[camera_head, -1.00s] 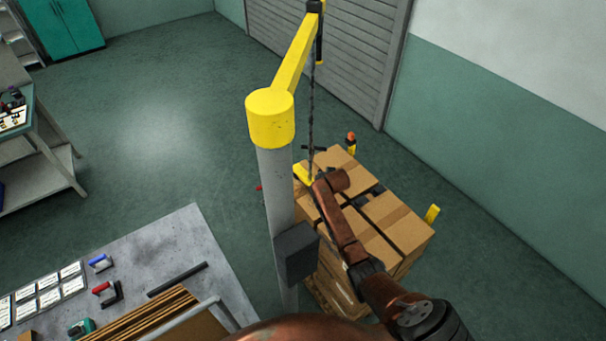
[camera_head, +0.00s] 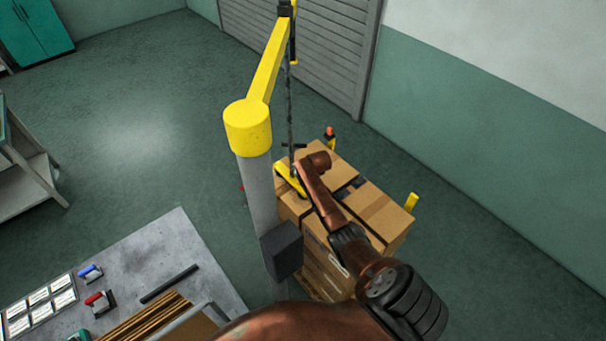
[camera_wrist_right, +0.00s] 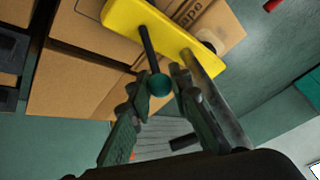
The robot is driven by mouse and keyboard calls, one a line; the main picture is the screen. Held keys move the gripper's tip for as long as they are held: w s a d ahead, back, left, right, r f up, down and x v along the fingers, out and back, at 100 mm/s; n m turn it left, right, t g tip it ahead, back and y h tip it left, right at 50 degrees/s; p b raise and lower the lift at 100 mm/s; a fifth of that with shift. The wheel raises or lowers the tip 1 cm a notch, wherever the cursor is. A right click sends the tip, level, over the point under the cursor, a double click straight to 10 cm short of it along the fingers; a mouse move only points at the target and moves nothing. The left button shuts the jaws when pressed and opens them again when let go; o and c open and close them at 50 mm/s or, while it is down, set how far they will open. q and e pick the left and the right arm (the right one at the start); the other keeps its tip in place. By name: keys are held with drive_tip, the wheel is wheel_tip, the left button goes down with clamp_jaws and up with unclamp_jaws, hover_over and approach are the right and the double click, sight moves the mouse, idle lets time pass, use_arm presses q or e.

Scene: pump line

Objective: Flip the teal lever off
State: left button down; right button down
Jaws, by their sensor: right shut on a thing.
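The teal lever shows in the right wrist view as a dark rod with a teal ball knob (camera_wrist_right: 160,85), standing out from a yellow housing (camera_wrist_right: 165,35). My right gripper (camera_wrist_right: 163,82) is shut on the lever at its knob, one finger on each side. In the head view the yellow housing (camera_head: 289,178) hangs on a chain above the boxes, beside the end of my right arm. The lever and fingertips cannot be made out there. My left gripper is in neither view.
Cardboard boxes (camera_head: 378,214) are stacked on a pallet below my right arm. A grey post with a yellow cap (camera_head: 247,128) and boom stands left of the arm. A grey table (camera_head: 180,240) with tools is at lower left. Open floor lies beyond.

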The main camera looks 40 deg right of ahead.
drive_tip(key=c, duration=1.8)
unclamp_jaws()
drive_tip(key=shift+d, duration=0.15)
drive_tip(key=shift+o, duration=0.2)
drive_tip(key=v, duration=1.2)
drive_tip(key=shift+w, duration=0.1)
